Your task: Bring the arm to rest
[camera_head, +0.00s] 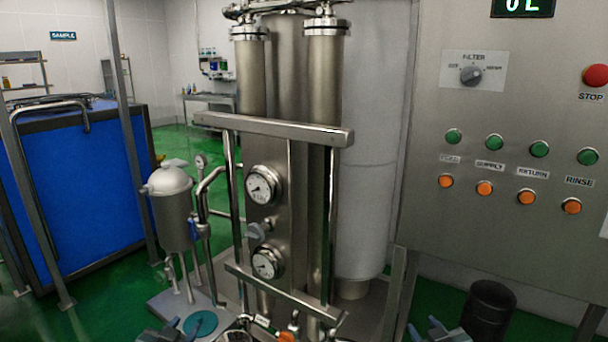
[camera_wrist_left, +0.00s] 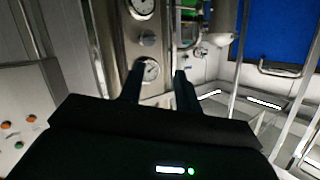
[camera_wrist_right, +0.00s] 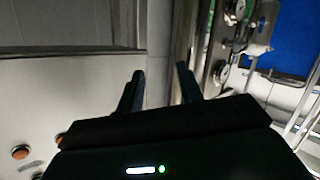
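My left gripper (camera_head: 172,331) shows at the bottom edge of the head view, low in front of the steel filter unit. In the left wrist view its two dark fingers (camera_wrist_left: 159,84) stand apart with nothing between them. My right gripper (camera_head: 437,327) shows at the bottom of the head view, below the control panel. In the right wrist view its fingers (camera_wrist_right: 158,77) are also apart and empty. Most of both arms is out of view.
The filter unit with pressure gauges (camera_head: 263,189) stands in the middle. A control panel (camera_head: 428,212) with green and orange buttons and a red stop button (camera_head: 595,75) is at right. A blue machine (camera_head: 82,190) stands at left. A dark cylinder (camera_head: 489,308) stands at lower right.

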